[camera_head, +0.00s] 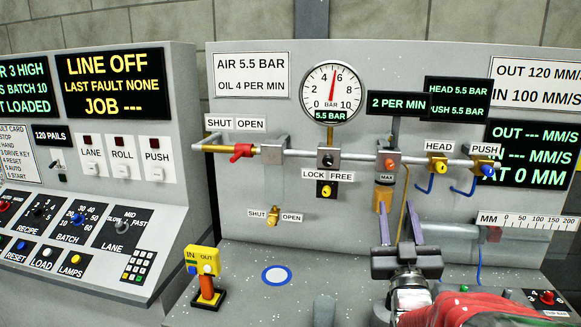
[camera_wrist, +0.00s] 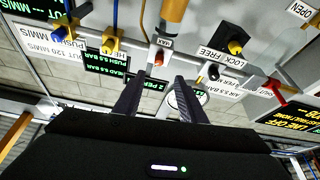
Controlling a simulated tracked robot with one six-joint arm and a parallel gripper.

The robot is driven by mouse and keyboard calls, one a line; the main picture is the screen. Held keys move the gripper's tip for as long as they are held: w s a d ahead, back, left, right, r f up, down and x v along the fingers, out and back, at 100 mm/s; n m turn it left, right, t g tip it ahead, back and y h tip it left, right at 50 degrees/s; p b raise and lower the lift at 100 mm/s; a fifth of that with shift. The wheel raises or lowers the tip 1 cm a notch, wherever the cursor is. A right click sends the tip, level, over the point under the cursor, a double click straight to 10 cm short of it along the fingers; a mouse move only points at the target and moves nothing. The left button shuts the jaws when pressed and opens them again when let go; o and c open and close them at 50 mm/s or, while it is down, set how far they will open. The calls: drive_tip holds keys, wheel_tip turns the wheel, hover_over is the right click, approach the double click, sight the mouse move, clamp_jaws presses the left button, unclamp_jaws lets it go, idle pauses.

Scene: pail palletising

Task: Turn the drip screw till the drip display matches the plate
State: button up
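The drip screw (camera_head: 391,163) is a small orange-red knob on the oiler block of the air line; it also shows in the wrist view (camera_wrist: 158,60), ahead of and between my fingers. The drip display (camera_head: 396,103) above it reads 2 PER MIN. The plate (camera_head: 250,75) at upper left reads AIR 5.5 BAR, OIL 4 PER MIN. An amber oil bowl (camera_head: 383,196) hangs under the block, near a MAX label (camera_head: 387,178). My gripper (camera_head: 399,216) is open and empty, below the screw and apart from it.
A gauge (camera_head: 332,92) reads about 5.5 bar. A thin brown tube runs down beside the bowl.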

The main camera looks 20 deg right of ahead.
sight(389, 168)
idle(0.4)
drive_tip(key=x, duration=1.3)
drive_tip(key=shift+w+d+r, duration=0.2)
drive_tip(key=shift+w+d, duration=0.05)
drive_tip(key=shift+w, duration=0.05)
drive_tip(key=shift+c, duration=0.5)
clamp_jaws()
drive_tip(key=shift+a, duration=0.1)
